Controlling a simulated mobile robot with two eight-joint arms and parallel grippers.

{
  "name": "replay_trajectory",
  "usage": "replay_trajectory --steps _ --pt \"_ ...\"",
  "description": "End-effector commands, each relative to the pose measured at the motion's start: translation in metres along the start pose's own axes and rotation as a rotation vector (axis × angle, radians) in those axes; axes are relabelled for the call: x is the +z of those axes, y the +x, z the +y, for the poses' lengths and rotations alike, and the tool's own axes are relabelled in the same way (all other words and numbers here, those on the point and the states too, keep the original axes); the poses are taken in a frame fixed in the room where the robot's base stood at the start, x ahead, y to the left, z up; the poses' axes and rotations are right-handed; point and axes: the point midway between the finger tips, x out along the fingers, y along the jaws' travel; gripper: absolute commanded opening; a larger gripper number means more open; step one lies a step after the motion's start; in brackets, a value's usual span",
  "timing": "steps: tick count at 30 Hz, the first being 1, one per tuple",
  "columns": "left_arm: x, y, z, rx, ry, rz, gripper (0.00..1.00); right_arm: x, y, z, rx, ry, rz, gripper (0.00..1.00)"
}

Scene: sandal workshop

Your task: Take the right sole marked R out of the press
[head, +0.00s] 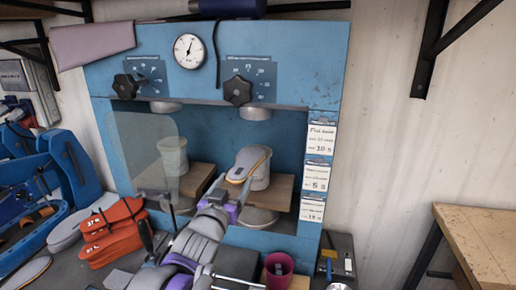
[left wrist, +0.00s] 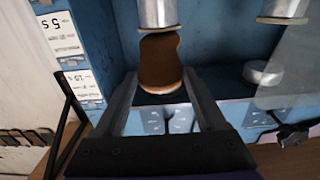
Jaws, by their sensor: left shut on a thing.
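The blue press (head: 325,90) has two bays side by side. A sole (head: 247,161) with a pale grey face and a tan edge is at the right bay, tilted up in front of a whitish form (head: 262,178). No R mark can be read on it. My left gripper (head: 236,188) is shut on the near end of the sole. In the left wrist view the sole's brown face (left wrist: 160,60) sticks out between the fingers (left wrist: 160,92), just below a metal press head (left wrist: 157,14). Whether it touches the form is unclear. My right gripper is not in view.
A clear guard (head: 145,150) covers the left bay, with another whitish form (head: 173,155) behind it. Orange-red soles (head: 113,228) lie on the bench at left. A magenta cup (head: 277,268) and a dark box (head: 337,255) stand at the front right.

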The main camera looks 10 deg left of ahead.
Motion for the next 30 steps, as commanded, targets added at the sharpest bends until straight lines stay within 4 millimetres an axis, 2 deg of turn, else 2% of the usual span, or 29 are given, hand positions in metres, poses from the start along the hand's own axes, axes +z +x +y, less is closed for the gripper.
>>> replay_trajectory --steps 24,30 --pt "-0.001 -0.066 0.000 0.000 0.002 0.001 0.24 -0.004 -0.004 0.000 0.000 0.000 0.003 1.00" --pt "-0.001 -0.073 0.000 0.000 0.000 0.001 0.24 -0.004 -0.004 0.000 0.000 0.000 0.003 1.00"
